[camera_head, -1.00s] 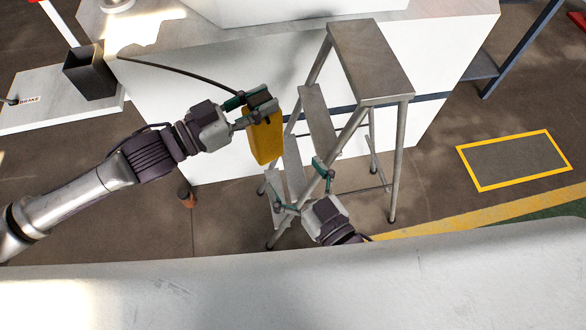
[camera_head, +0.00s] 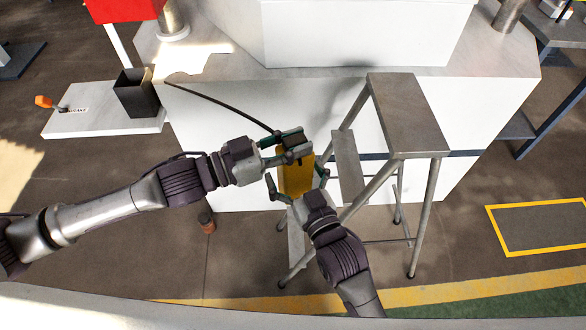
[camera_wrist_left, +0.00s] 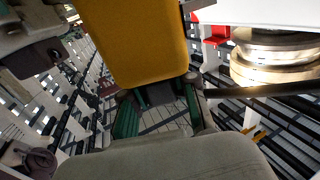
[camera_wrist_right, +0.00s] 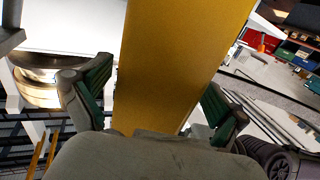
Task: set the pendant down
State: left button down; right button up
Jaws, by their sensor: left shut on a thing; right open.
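The pendant is a yellow box (camera_head: 297,176) with a dark cable at its top, hanging in front of the white machine. My left gripper (camera_head: 292,143) is shut on its upper end, and the yellow body also fills the top of the left wrist view (camera_wrist_left: 135,40). My right gripper (camera_head: 297,187) is open at the pendant's lower part. In the right wrist view the yellow body (camera_wrist_right: 180,65) stands between the two green-padded fingers. I cannot tell whether either finger touches it.
A grey step ladder (camera_head: 408,115) stands just right of the pendant. A white machine (camera_head: 235,110) is behind. A small brown object (camera_head: 207,222) is on the floor.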

pick_arm(q)
jog(key=shift+s+d+r, duration=0.25)
jog(key=shift+s, duration=0.05)
pick_arm(e)
jog(key=c, duration=1.4)
pick_arm(q)
jog(key=c, duration=1)
grip_release()
pick_arm(e)
jog(key=shift+r, duration=0.1)
jog(key=shift+c, duration=0.6)
pick_arm(q)
jog(key=shift+o, duration=1)
pick_arm(e)
jog(key=shift+c, duration=0.6)
pick_arm(q)
jog(key=shift+w+a+f, duration=0.1)
